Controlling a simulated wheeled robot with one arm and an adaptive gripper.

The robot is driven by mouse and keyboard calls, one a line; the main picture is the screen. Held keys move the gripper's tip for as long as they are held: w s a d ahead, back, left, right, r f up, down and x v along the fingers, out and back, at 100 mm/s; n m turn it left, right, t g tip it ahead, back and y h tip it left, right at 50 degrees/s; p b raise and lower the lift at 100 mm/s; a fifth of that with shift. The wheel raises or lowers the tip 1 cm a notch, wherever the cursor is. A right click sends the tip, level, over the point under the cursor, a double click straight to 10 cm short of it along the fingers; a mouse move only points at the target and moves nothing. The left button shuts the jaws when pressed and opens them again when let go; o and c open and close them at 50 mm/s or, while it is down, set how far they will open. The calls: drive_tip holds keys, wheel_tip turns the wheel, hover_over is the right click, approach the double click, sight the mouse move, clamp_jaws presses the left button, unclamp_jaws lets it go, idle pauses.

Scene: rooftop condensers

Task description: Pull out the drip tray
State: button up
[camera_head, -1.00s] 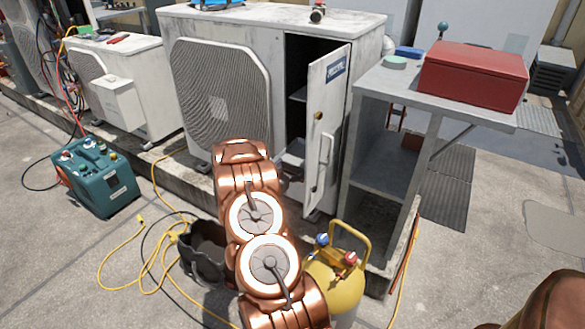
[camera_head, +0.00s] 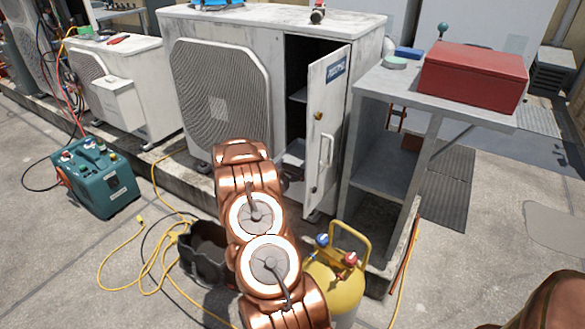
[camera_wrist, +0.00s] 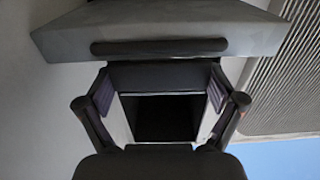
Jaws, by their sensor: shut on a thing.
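The drip tray (camera_head: 293,152) is a grey tray low in the open compartment of the large white condenser (camera_head: 270,22). My arm partly hides it in the head view. In the wrist view a grey slab-like front (camera_wrist: 255,32) with a dark slot or bar fills the top, and I take it to be the tray. My gripper (camera_wrist: 160,88) is below that front, with its two fingers spread apart and pressed on the ends of a dark bar-like piece (camera_wrist: 158,75), which looks like the tray's handle.
The condenser's door (camera_head: 327,125) stands open right of the compartment, near a grey bench (camera_head: 385,165) carrying a red toolbox (camera_head: 472,77). A yellow cylinder (camera_head: 335,285) and a black open bin (camera_head: 203,250) flank my arm. Yellow hose (camera_head: 140,250) lies on the ground.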

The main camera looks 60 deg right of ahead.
drive_tip(key=shift+d+r+p, duration=0.1)
drive_tip(key=shift+d+p, duration=0.5)
drive_tip(key=shift+d, duration=0.45)
drive_tip(key=o, duration=1.3)
drive_tip(key=shift+o, duration=0.2)
drive_tip(key=shift+a, duration=0.1)
drive_tip(key=a, duration=1.2)
drive_tip(key=shift+s, duration=0.2)
drive_tip(key=shift+d, duration=0.1)
